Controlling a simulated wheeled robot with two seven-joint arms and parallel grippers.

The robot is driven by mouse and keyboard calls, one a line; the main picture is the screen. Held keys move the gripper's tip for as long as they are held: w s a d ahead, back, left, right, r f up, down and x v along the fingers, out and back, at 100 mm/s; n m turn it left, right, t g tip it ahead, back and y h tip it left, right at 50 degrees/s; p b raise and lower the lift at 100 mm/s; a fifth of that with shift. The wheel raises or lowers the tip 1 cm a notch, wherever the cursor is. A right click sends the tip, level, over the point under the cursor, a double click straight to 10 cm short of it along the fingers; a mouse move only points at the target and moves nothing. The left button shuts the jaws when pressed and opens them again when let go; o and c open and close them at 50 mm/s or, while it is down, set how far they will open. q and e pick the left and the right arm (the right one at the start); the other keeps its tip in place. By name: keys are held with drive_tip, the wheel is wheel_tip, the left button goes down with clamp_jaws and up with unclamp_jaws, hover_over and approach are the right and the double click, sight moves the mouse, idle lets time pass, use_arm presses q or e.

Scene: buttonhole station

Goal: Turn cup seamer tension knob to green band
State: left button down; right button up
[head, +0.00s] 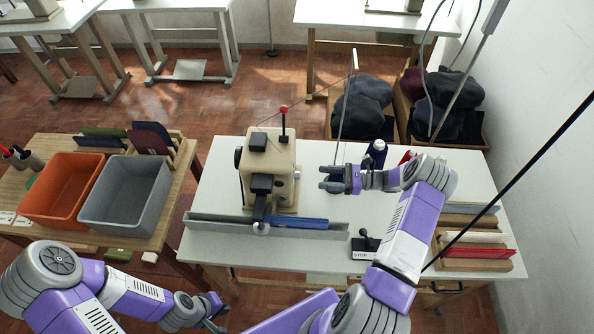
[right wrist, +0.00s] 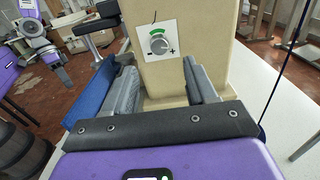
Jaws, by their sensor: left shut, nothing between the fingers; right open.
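The cup seamer (head: 284,160) is a beige machine on the white table. In the right wrist view its grey round tension knob (right wrist: 159,44) sits on a white plate with minus and plus marks. A short green band (right wrist: 155,30) curves above the knob. The knob's exact setting is too small to tell. My right gripper (head: 325,179) is open, right of the machine; in the right wrist view its fingers (right wrist: 162,85) point at the machine's beige side, below the knob and apart from it. My left gripper (head: 216,314) is shut and empty, low in front of the table.
A grey trough with a blue strip (head: 300,223) runs along the machine's front. A STOP pedal or lever box (head: 365,245) and a dark blue bottle (head: 376,153) stand near my right arm. Orange (head: 62,188) and grey (head: 125,190) bins stand left. Table is clear between machine and gripper.

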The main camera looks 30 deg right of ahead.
sight(297, 176)
drive_tip(key=x, duration=0.7)
drive_tip(key=shift+a+p, duration=0.25)
drive_tip(key=shift+p, duration=0.05)
drive_tip(key=shift+c, duration=0.3)
clamp_jaws()
